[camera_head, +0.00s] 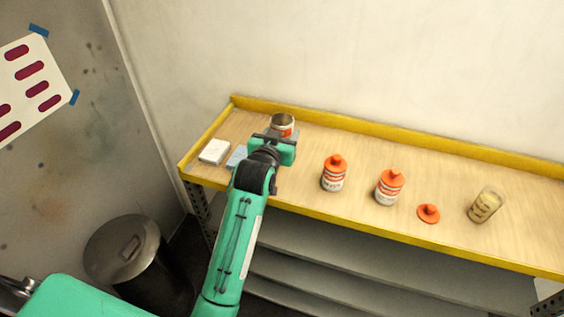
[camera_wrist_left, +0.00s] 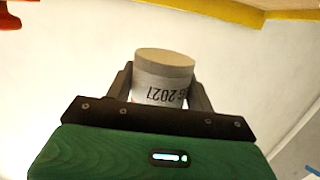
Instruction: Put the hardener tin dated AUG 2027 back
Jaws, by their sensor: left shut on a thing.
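My left gripper (camera_head: 279,137) is shut on a tin (camera_head: 283,122) above the back left of the shelf. The tin has an open-looking grey top and a white and orange label. In the left wrist view the tin (camera_wrist_left: 164,82) sits between the two fingers, its pale flat end showing. Its label reads "2027" upside down, with the month partly hidden. My right gripper is not in view.
A loose orange cap (camera_head: 428,213) and a clear cup with beige contents (camera_head: 485,206) are at the right. A white block (camera_head: 214,151) and a blue item (camera_head: 237,156) lie at the left. A yellow rim (camera_head: 370,137) edges the shelf. A lidded bin (camera_head: 122,249) stands below.

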